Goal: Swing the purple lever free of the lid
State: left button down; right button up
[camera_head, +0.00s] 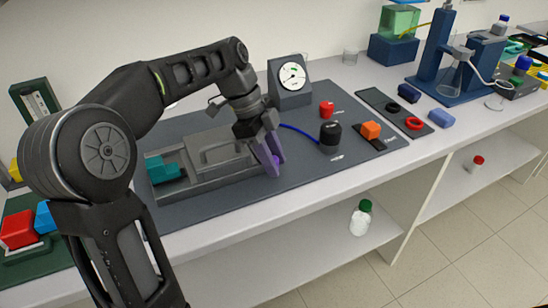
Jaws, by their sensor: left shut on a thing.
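My left gripper (272,168) points down at the right end of the grey membrane rig (205,178). The grey lid (222,150), with a raised frame on top, lies on the rig just left of my gripper. The fingers hide most of the lever and the lid's right end, so I cannot tell whether the lever touches the lid. My right gripper is not in view.
A teal block (165,170) sits at the rig's left end. A dial gauge (291,78) stands behind. The dark mat's front right is clear.

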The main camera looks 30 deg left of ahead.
pick_arm(q)
jog(key=shift+s+a, duration=0.1)
jog(key=shift+a, duration=0.35)
jog(key=c, duration=1.5)
grip_release()
jog(key=o, duration=0.4)
jog(key=shift+a, duration=0.1)
jog(key=shift+o, duration=0.2)
jog(key=shift+r, duration=0.3)
jog(key=p+v, duration=0.6)
jog(key=v, duration=0.1)
jog(key=shift+p, duration=0.4)
jog(key=shift+r, duration=0.1)
